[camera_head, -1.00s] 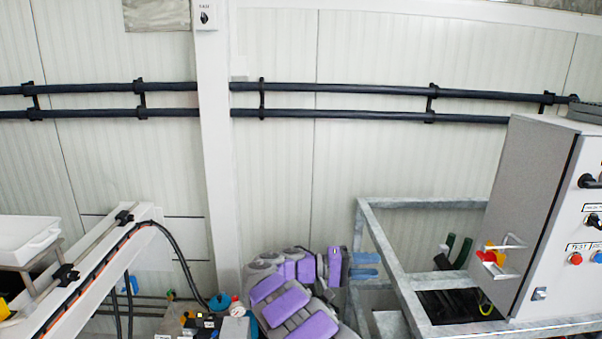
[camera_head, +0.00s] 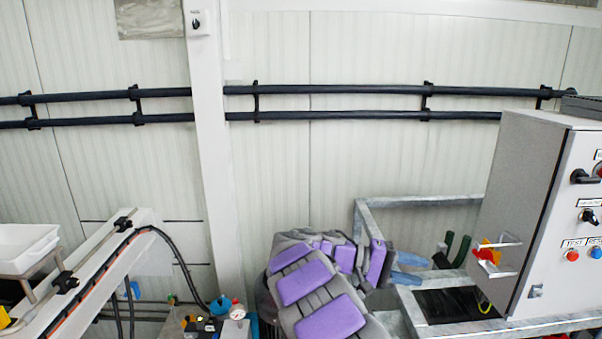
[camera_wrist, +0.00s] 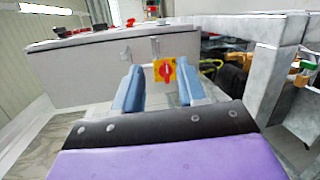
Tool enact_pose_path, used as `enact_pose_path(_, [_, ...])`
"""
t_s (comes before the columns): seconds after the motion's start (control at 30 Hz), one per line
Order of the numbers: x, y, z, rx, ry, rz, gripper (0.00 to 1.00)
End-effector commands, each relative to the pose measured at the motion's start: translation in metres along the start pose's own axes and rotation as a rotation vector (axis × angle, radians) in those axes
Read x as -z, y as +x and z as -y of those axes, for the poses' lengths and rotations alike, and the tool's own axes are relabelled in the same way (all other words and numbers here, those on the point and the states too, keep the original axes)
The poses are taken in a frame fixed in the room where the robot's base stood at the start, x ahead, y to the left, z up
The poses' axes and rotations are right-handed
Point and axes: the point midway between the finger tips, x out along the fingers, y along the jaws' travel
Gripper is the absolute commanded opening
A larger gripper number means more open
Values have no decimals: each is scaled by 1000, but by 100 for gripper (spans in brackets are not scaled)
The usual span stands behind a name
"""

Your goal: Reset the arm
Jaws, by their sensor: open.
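My arm, grey with purple pads, rises at the bottom middle of the head view and is folded, with its far end turned to the right. My gripper (camera_head: 411,267) shows there as blue fingers beside the metal frame, partly hidden by the arm. In the wrist view my gripper (camera_wrist: 160,92) has its two blue fingers apart with nothing between them. A red rotary switch on a yellow plate (camera_wrist: 166,71) appears beyond and between the fingertips, not touched. The same red and yellow switch (camera_head: 487,255) is on the cabinet's side in the head view.
A grey control cabinet (camera_head: 521,190) stands at the right on a galvanized frame (camera_head: 367,230). A white sloped beam (camera_head: 92,262) and white tray (camera_head: 28,240) are at the left. Black pipes (camera_head: 330,89) run along the wall. The space above my arm is clear.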

Motion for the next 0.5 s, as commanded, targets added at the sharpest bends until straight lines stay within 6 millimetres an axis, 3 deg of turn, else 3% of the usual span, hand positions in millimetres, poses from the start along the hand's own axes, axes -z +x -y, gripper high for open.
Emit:
enact_pose_path(0.2, [-67,39,-12,171,-40,76,40])
enact_pose_path(0.5, [-163,74,9,475,-80,125,40])
